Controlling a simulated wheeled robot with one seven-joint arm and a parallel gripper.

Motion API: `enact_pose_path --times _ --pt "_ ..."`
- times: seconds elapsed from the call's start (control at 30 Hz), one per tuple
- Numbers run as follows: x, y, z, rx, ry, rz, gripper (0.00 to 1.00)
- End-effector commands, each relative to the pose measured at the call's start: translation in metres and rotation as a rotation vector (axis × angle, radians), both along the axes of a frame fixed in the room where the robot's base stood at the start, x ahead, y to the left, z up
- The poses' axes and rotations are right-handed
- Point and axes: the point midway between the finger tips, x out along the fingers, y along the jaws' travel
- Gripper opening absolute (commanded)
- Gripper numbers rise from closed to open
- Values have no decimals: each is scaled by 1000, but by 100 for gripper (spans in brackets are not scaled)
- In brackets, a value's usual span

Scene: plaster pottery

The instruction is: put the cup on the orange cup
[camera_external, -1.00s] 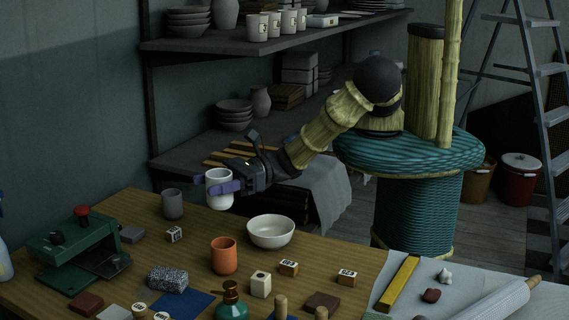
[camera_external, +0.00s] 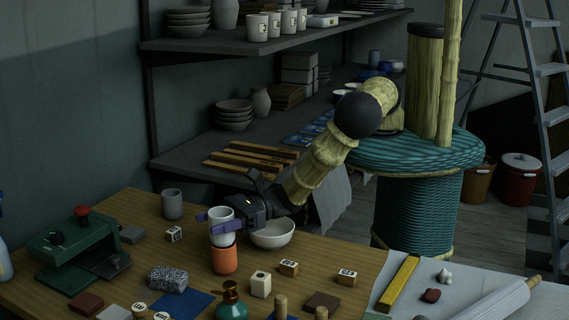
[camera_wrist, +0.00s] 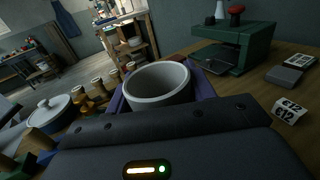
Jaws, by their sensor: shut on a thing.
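The white cup (camera_external: 221,220) is upright between the purple fingers of my gripper (camera_external: 221,226), which is shut on it. In the wrist view the cup (camera_wrist: 157,84) sits between the fingers with its open rim up. The orange cup (camera_external: 225,260) stands upright on the wooden table directly under the white cup. The white cup's lower part meets or overlaps the orange cup's rim in the external view; I cannot tell whether it rests there. The orange cup is hidden in the wrist view.
A white bowl (camera_external: 272,235) stands just right of the cups, close to my gripper. A grey cup (camera_external: 172,204) is behind to the left. A green press (camera_external: 80,243) is at the left. Stamped blocks (camera_external: 261,284) and a speckled block (camera_external: 168,279) lie in front.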

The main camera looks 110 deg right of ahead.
Motion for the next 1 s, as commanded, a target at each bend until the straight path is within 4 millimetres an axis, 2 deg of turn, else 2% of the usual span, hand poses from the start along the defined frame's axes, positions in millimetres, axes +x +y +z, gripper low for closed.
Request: enact_pose_path --times 0.37,0.4,0.5,0.9,1.0 --pt "0 0 -5 1 -2 0 28" --pt "0 0 -6 0 -1 0 56" --pt "0 0 -5 0 -1 0 75" --pt "0 0 0 2 -2 -1 76" --pt "-10 -3 -3 0 1 -1 76"
